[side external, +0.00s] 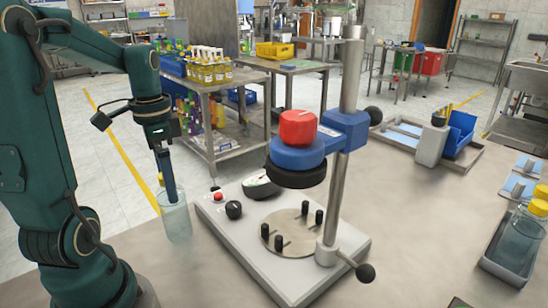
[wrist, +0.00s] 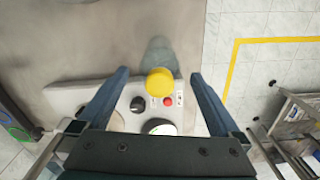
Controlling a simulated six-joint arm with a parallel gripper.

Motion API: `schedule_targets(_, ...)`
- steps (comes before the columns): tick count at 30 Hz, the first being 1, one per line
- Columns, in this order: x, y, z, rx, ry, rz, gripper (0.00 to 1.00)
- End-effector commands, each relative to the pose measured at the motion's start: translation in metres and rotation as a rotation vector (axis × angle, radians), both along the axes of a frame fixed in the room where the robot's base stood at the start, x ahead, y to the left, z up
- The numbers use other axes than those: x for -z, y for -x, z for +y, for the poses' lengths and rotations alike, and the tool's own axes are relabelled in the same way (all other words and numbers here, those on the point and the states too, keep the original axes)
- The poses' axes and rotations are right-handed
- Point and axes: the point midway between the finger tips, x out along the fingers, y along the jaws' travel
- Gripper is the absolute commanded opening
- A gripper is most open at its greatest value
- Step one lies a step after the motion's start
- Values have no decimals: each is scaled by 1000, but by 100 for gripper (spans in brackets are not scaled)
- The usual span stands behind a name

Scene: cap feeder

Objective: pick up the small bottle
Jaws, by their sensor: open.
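A small clear bottle (side external: 177,222) stands upright on the table near its left edge, beside the grey base of the capping stand. In the wrist view its yellow cap (wrist: 160,82) sits between my two fingers, with the dim body (wrist: 160,55) just above it in the picture. In the wrist view my gripper (wrist: 159,73) is open, with a gap on both sides of the cap.
The capping stand base (side external: 215,207) is close on the right, with a red button (side external: 218,196), a black knob (side external: 233,210) and a steel post (side external: 345,130). A tray (side external: 497,268) with yellow-capped bottles (side external: 522,238) is at far right. The table edge is close.

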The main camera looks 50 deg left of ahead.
Motion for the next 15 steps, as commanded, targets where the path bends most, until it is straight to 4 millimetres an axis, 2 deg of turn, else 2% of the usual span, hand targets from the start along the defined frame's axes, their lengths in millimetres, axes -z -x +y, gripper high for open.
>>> schedule_targets(9,36,1,-1,-1,3,5,100)
schedule_targets(15,47,1,0,-2,0,2,100)
